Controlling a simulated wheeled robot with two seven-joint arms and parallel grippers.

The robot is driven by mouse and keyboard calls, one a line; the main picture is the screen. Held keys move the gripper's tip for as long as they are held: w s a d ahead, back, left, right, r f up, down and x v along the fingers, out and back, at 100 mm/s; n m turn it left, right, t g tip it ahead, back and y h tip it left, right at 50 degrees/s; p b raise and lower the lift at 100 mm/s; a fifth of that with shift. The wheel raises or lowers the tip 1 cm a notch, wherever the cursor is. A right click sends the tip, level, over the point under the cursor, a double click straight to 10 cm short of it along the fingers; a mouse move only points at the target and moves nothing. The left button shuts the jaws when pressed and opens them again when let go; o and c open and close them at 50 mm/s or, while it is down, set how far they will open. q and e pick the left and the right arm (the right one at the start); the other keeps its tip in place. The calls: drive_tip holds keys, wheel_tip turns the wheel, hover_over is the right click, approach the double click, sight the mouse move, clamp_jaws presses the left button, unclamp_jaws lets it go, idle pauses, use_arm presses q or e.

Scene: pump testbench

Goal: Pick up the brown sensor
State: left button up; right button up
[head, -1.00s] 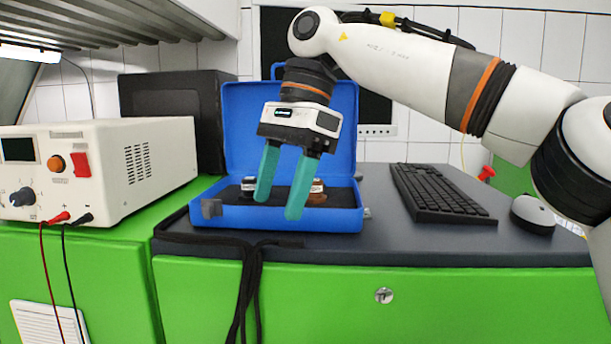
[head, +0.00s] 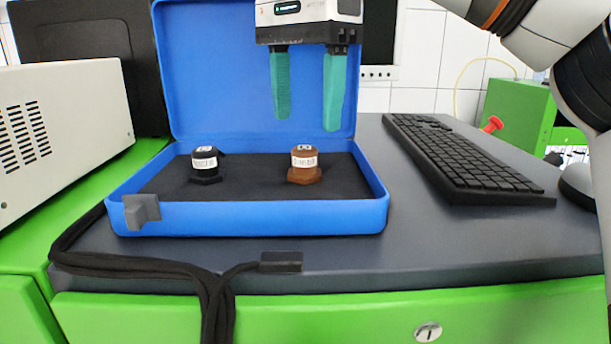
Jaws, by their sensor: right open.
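The brown sensor (head: 305,171) stands upright in the right half of the open blue case (head: 250,219), on its black lining. It has a white label band around it. A black sensor (head: 206,169) with a similar label stands to its left in the same case. My right gripper (head: 307,122) is open and empty, with its two teal fingers pointing down. It hangs above the brown sensor, apart from it, in front of the case's raised lid. My left gripper is not in view.
A black keyboard (head: 455,160) lies right of the case, with a mouse (head: 577,184) beyond it. A beige power supply (head: 62,130) stands at the left. A black cable (head: 130,264) runs along the worktop's front edge. The lid rises behind the gripper.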

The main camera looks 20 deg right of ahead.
sight(304, 148)
drive_tip(key=f, duration=0.2)
drive_tip(key=w+f+b, duration=0.1)
drive_tip(key=shift+f, duration=0.4)
wheel_tip(304, 148, down, 3)
drive_tip(key=shift+d+r+p, duration=0.15)
drive_tip(key=shift+r+p, duration=0.05)
drive_tip(key=shift+p, duration=0.25)
drive_tip(key=shift+w+f, duration=0.1)
drive_tip(key=shift+f, duration=0.15)
drive_tip(key=c, duration=0.5)
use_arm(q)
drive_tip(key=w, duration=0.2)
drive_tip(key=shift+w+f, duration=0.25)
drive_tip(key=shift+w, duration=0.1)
use_arm(e)
drive_tip(key=c, duration=0.4)
